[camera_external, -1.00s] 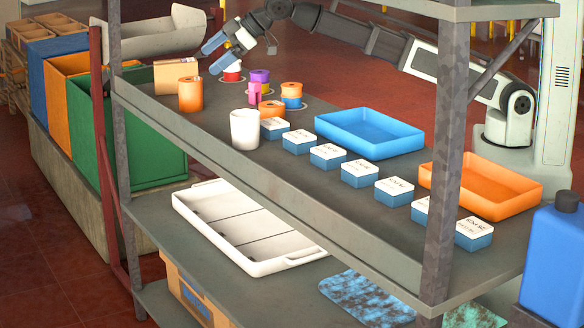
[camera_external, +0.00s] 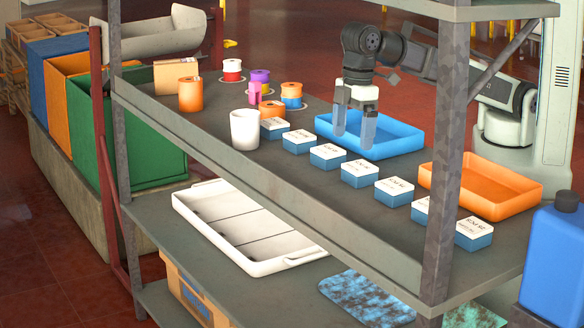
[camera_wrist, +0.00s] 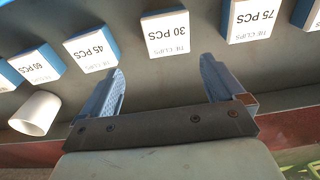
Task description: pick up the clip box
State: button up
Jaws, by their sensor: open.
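Several blue clip boxes with white printed lids stand in a row on the shelf in the external view, one of them (camera_external: 360,173) near the row's middle. Their labels are too small to read there. In the wrist view, a box marked 30 PCS (camera_wrist: 166,34) lies just beyond my fingertips, with the 45 PCS box (camera_wrist: 91,47) to its left and the 75 PCS box (camera_wrist: 250,20) to its right. My gripper (camera_external: 354,138) points down above the shelf, in front of the blue tray in the picture. It also shows in the wrist view (camera_wrist: 164,70), open and empty.
A blue tray (camera_external: 325,119) and an orange tray (camera_external: 535,198) stand behind the row. A white cup (camera_external: 245,130) and several coloured spools (camera_external: 291,90) are to the left. A shelf post (camera_external: 445,150) rises at the front right.

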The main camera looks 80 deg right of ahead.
aim_at(364, 165)
jog(key=shift+s+d+f+g+h, duration=0.15)
jog(key=shift+s+f+h, duration=0.1)
jog(key=shift+s, duration=0.4)
jog(key=shift+s+d+f+g+h, duration=0.1)
jog(key=shift+s+f+g+h, duration=0.1)
jog(key=shift+s, duration=0.4)
jog(key=shift+s+f, duration=0.1)
jog(key=shift+f, duration=3.6)
jog(key=shift+c, duration=0.3)
jog(key=c, duration=1)
jog(key=shift+r, duration=0.1)
jog(key=shift+r, duration=4.95)
